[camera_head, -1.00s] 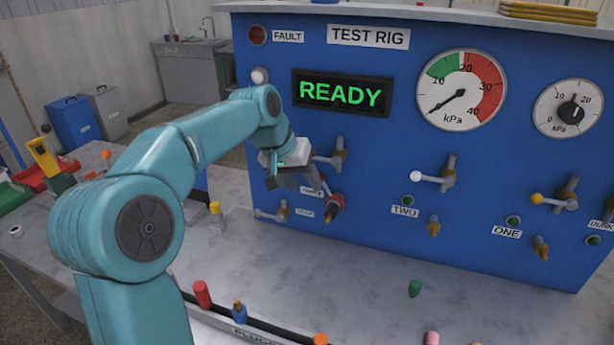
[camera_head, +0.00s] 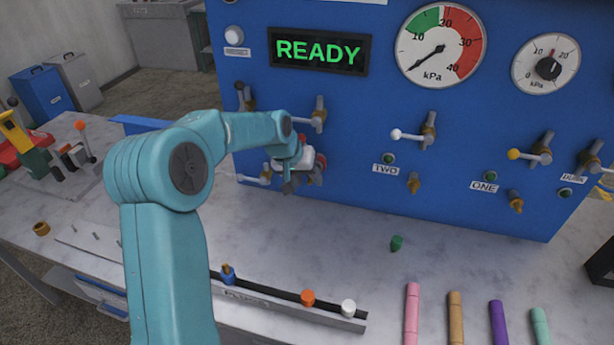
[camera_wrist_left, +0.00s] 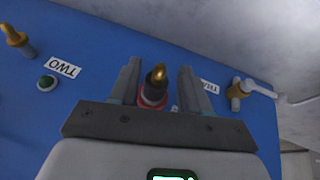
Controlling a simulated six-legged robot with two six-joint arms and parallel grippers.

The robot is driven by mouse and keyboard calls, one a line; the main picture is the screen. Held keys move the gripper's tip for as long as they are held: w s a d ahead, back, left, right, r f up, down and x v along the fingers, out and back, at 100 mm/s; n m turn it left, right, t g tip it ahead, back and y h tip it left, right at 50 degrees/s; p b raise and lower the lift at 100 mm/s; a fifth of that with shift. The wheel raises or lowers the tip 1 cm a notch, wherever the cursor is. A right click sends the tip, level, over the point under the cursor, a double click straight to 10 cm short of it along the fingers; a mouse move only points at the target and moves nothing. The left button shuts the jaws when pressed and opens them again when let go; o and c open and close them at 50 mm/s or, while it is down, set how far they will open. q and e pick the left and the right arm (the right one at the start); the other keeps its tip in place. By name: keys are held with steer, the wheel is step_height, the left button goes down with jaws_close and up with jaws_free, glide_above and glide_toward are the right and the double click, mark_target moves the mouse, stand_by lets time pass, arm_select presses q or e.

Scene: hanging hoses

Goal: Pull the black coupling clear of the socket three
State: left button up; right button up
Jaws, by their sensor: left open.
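The black coupling (camera_wrist_left: 156,82), with a red ring and a brass tip, shows in the left wrist view between the two fingers of my left gripper (camera_wrist_left: 161,72). The fingers stand on either side of it and are open; I see a gap on both sides. In the head view my left gripper (camera_head: 303,184) is at the blue panel, left of the TWO label, and largely covers the coupling there. Socket three is hidden behind the coupling and gripper. A partly covered label (camera_wrist_left: 208,87) is beside the right finger. My right gripper is not in view.
The blue test rig (camera_head: 450,190) carries valve handles, such as the white-knobbed one (camera_head: 413,134), and brass fittings. On the bench are a plug rack (camera_head: 290,308), a green plug (camera_head: 397,243) and several coloured sticks. The bench below the panel is mostly clear.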

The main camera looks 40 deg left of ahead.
arm_select(q)
steer(key=shift+w+f, duration=0.15)
steer(key=shift+f, duration=0.1)
jaws_close()
steer(key=shift+s+d+b, duration=0.3)
steer(key=shift+s+b, duration=0.3)
stand_by(0.6)
steer(key=s+d+b, duration=0.1)
steer(key=s, duration=0.1)
steer(key=s+d+b, duration=0.1)
steer(key=s, duration=0.1)
steer(key=shift+d, duration=0.1)
stand_by(0.6)
